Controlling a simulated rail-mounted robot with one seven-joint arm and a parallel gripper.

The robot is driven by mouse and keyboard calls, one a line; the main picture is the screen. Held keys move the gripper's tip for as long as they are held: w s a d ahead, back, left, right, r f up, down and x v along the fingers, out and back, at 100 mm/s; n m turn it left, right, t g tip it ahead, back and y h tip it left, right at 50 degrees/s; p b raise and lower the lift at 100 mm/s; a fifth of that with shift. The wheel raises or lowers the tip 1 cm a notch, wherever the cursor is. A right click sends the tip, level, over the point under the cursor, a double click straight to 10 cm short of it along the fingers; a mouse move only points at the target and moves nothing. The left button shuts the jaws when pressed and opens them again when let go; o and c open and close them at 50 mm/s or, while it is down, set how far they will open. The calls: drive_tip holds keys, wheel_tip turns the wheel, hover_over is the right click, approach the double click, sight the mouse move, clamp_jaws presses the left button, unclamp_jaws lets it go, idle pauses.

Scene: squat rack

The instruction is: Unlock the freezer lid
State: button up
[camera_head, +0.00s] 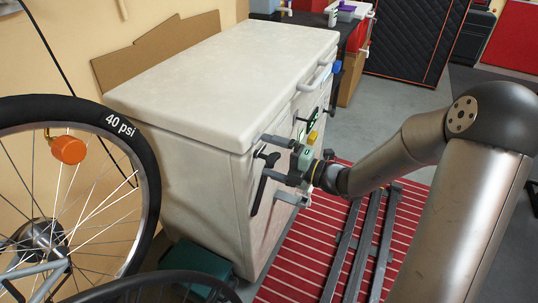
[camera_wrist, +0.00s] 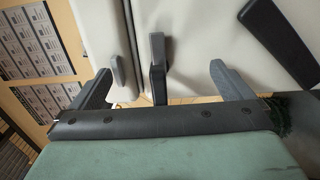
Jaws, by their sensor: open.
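The white chest freezer (camera_head: 190,175) stands against the wall with its lid (camera_head: 225,70) down. My gripper (camera_head: 274,157) is at the freezer's front, below the lid's edge. It also shows in the wrist view (camera_wrist: 161,70) with its two grey fingers spread apart. A dark upright latch lever (camera_wrist: 157,60) is between the fingers, with visible gaps on both sides. Its dark shape (camera_head: 266,159) also shows in the head view, partly behind my gripper. Contact with the fingers is not visible. A pale handle (camera_head: 323,72) is farther along the front.
A longer dark bar (camera_wrist: 277,38) is beside the right finger in the wrist view. A bicycle wheel (camera_head: 148,180) stands at left, and a green box (camera_head: 195,262) is low by the freezer. Grey metal bars (camera_head: 365,240) lie on a red striped mat (camera_head: 290,275).

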sight(279, 159)
drive_tip(key=p+v, duration=0.2)
drive_tip(key=v, duration=0.2)
drive_tip(key=shift+s+d+r+p, duration=0.1)
drive_tip(key=shift+d+r+p, duration=0.1)
drive_tip(key=shift+p, duration=0.2)
drive_tip(key=shift+p+v, duration=0.35)
drive_tip(key=shift+v, duration=0.4)
drive_tip(key=shift+f, duration=0.15)
drive_tip(key=s+a+r+n+g+h+p, duration=0.25)
drive_tip(key=s+r+n+g+p, duration=0.25)
drive_tip(key=s+n, duration=0.4)
drive_tip(key=s+a+r+n+g+h+p, duration=0.25)
drive_tip(key=s+r+n+g+p, duration=0.3)
drive_tip(key=n, duration=0.55)
drive_tip(key=s+d+r+n+t+h+p, duration=0.1)
drive_tip(key=s+d+r+n+h+p, duration=0.3)
drive_tip(key=n, duration=0.6)
drive_tip(key=s+d+r+n+t+h+p, duration=0.1)
drive_tip(key=s+d+r+n+h+p, duration=0.3)
drive_tip(key=n, duration=0.7)
drive_tip(key=d+r+h, duration=0.2)
drive_tip(key=d, duration=0.2)
drive_tip(key=shift+s+n+t+h, duration=0.25)
drive_tip(key=shift+n+t+h, duration=0.05)
drive_tip(key=shift+t+h, duration=0.1)
drive_tip(key=shift+d+r, duration=0.1)
drive_tip(key=shift+r, duration=0.05)
